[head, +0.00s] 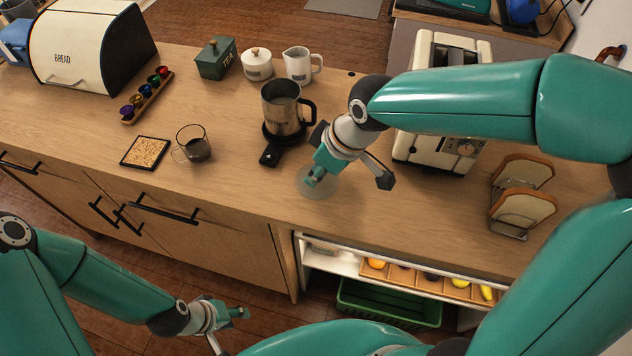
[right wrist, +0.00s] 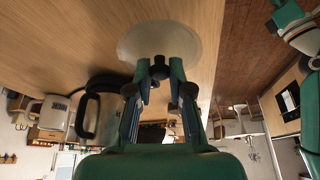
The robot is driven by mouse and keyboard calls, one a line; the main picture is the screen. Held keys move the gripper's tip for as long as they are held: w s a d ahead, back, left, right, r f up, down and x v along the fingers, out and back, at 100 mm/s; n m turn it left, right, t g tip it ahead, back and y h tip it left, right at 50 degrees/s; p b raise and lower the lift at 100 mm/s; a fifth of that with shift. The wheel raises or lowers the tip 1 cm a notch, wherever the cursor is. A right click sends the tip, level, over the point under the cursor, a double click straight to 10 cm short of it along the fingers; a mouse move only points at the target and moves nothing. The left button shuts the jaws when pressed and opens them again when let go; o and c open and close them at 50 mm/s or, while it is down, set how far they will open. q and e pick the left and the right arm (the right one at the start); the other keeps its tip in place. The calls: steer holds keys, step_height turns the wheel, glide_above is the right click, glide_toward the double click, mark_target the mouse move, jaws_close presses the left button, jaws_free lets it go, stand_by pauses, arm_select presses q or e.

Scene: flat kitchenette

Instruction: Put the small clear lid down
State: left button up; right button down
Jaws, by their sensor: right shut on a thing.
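The small clear lid (head: 325,188) is a faint see-through disc over the counter, right of the kettle's base. My right gripper (head: 315,176) is above it, shut on its small knob. In the right wrist view the lid (right wrist: 158,38) shows as a pale round disc beyond the fingertips (right wrist: 160,70), with the wood behind it. I cannot tell whether its rim touches the counter. My left gripper (head: 232,318) hangs low in front of the cabinets, away from the lid; its finger opening is unclear.
A steel kettle (head: 283,112) on a dark base stands just left of the lid. A glass mug (head: 197,147) and a coaster (head: 146,152) are further left. A cream toaster (head: 425,150) and toast rack (head: 522,198) stand to the right. Counter in front of the kettle is clear.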

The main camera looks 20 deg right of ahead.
mark_target(318, 184)
steer(key=shift+f, duration=2.15)
steer(key=c, duration=1.1)
jaws_free()
steer(key=shift+o, duration=0.2)
steer(key=shift+s+d+r, duration=0.1)
steer(key=shift+r, duration=0.3)
steer(key=v, duration=1.1)
steer(key=shift+s, duration=0.15)
